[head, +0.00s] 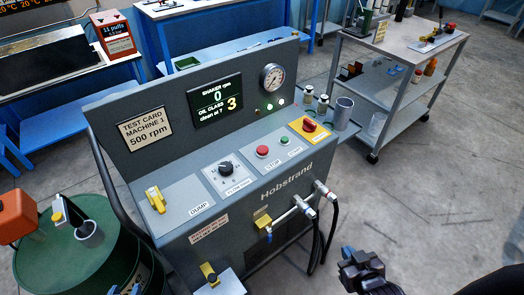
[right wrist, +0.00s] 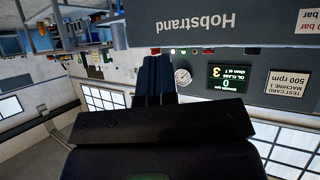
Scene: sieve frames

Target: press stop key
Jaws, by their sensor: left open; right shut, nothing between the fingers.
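The stop key is a red round button (head: 263,151) on the sloped panel of the grey machine (head: 190,235). A label that reads STOP sits just below it, and a green button (head: 283,141) is to its right. The display (head: 216,99) reads 0 rpm and oil class 3. My right gripper (head: 350,258) is in front of the machine, low and to the right of the panel, clear of the key. In the right wrist view its dark fingers (right wrist: 158,75) are together and empty, and the machine appears upside down. My left gripper is not in view.
A black dial (head: 226,167), a red rotary switch on a yellow plate (head: 310,125) and a yellow dump lever (head: 155,198) share the panel. Taps and black hoses (head: 318,235) hang at the front. A green drum (head: 85,240) stands left.

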